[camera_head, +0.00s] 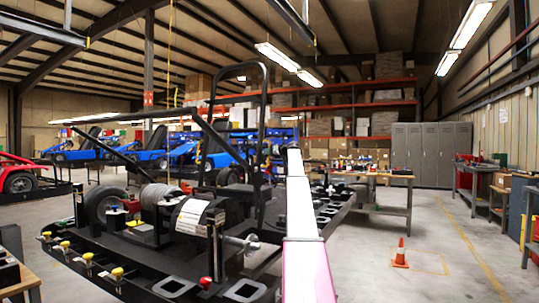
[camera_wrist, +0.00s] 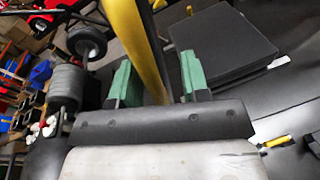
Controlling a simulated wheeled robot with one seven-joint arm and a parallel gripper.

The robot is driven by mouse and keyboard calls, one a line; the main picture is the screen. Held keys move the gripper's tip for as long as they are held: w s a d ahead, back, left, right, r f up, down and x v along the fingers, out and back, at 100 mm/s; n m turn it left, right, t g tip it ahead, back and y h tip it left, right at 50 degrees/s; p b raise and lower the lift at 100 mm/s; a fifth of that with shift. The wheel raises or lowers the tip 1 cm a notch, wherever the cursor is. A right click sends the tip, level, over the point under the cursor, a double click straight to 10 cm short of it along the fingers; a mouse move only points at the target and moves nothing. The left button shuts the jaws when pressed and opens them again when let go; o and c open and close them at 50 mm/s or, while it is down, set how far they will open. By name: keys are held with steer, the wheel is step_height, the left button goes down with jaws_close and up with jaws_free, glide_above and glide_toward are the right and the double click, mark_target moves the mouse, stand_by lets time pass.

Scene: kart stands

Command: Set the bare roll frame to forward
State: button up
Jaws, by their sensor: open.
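A black tubular roll frame (camera_head: 264,112) stands up from a dark kart chassis (camera_head: 130,262) in the head view. Its hoop top is high, and a long black bar slopes down to the chassis from the upper left. My gripper (camera_wrist: 156,64) shows in the wrist view with two green fingers apart. A yellow bar (camera_wrist: 142,40) runs between the fingers, and I cannot tell whether they touch it. Which part the yellow bar belongs to is unclear. In the head view my gripper is hidden beyond my white arm.
On the chassis are a grey ribbed drum (camera_head: 160,196), a wheel (camera_head: 105,204) and yellow knobs (camera_head: 117,272). A black box (camera_wrist: 222,45) lies close beyond the right finger. A workbench (camera_head: 393,212) and an orange cone (camera_head: 400,254) stand right; the floor there is mostly clear.

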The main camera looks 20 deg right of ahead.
steer(key=v, duration=1)
steer(key=shift+s+d, duration=0.2)
steer(key=shift+s, duration=0.05)
steer(key=shift+s, duration=0.1)
